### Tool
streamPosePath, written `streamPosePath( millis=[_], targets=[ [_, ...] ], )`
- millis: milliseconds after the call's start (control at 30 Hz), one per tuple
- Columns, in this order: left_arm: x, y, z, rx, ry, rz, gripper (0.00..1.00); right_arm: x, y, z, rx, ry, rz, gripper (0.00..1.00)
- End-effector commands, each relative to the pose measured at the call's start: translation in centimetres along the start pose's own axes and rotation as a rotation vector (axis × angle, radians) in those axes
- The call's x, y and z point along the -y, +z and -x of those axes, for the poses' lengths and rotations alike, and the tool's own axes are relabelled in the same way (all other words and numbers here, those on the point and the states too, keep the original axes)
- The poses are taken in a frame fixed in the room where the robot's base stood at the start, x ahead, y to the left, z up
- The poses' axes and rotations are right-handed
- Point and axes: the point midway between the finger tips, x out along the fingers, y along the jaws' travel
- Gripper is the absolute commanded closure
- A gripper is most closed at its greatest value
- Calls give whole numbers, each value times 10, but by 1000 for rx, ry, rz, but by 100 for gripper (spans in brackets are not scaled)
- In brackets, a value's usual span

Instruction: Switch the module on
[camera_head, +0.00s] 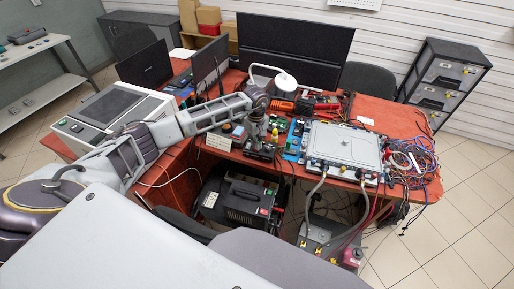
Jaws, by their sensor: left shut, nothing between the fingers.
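The module appears to be the flat silver box (344,143) on the right part of the red table. Two hoses (313,192) run from its front edge down to a grey unit (322,238) below. Its switch is too small to make out. My left arm reaches in from the left over the table. My left gripper (262,152) appears small and dark below the wrist, left of the silver box and apart from it. It is shut and empty. My right gripper is not in view.
Coloured cables (412,162) lie tangled at the table's right end. A large black monitor (294,48) stands behind. A black power unit (240,198) sits under the table. Small boards and tools crowd the space left of the silver box.

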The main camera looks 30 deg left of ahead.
Motion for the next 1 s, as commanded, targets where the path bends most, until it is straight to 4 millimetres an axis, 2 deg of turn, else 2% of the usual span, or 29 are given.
streamPosePath(
  millis=[1000],
  targets=[
    [0, 0, -7, 0, 0, 0, 100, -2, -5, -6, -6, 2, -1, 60]
  ],
)
